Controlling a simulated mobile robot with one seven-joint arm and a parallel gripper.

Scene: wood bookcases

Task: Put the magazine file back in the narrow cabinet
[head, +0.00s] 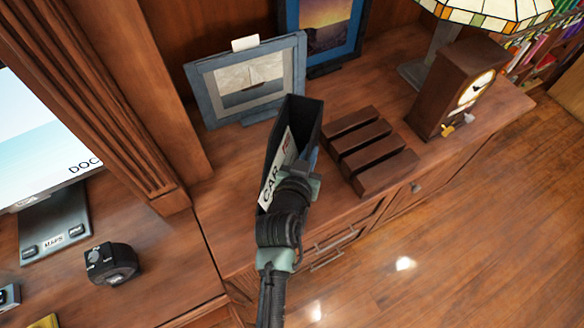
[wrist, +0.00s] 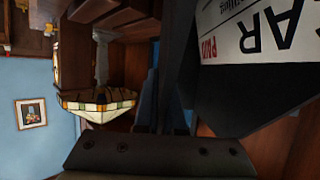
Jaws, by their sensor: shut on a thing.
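The black magazine file (head: 303,118) with a white "CAR" label is held tilted above the wooden cabinet top, open end up in the head view. My gripper (head: 306,178) is shut on its near side. In the wrist view the file (wrist: 255,112) fills the right side, its label upside down, and a dark gripper part (wrist: 155,152) crosses the bottom. The gripper hides part of the file. A wooden cabinet front (head: 400,200) with metal handles lies below and right of my arm. I cannot tell which cabinet is the narrow one.
A framed sailboat picture (head: 247,82) stands just behind the file. A slotted dark wood block (head: 372,150) sits right of it. A clock (head: 457,88) and stained-glass lamp (head: 490,10) stand farther right. A camera (head: 112,263) and monitor (head: 40,150) are left. Open floor (head: 450,255) is lower right.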

